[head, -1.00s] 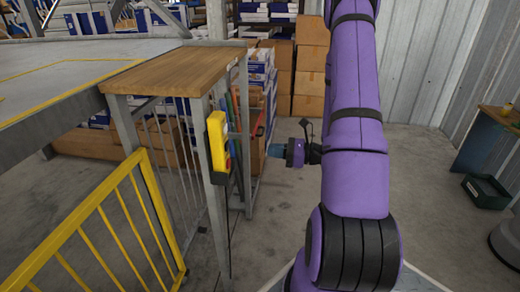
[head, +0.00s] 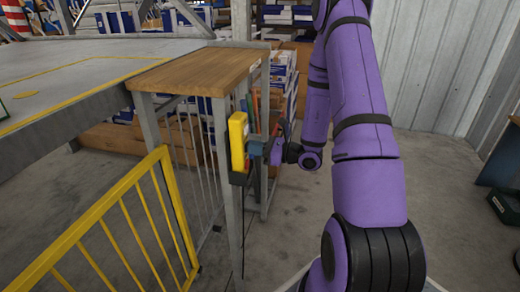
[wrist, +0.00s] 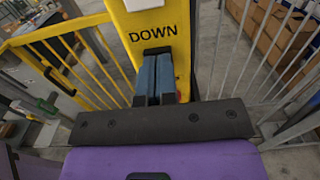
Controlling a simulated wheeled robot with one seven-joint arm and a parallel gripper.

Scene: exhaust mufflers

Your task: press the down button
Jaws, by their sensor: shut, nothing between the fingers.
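The yellow control box (head: 238,142) hangs on the grey leg of the wooden-topped stand. In the wrist view the yellow box (wrist: 151,25) carries the black word DOWN, just above my fingertips. My gripper (wrist: 155,58) is shut and empty, its two blue fingers pointing at the box below that word. In the head view my gripper (head: 251,146) is at the box's right side. I cannot tell whether the fingertips touch the button.
The stand's wooden top (head: 200,70) is above and behind the box. A yellow railing (head: 110,225) is at the lower left, with grey bars (head: 195,150) behind the box. Shelves with boxes stand at the back. The floor (head: 290,215) right of the stand is clear.

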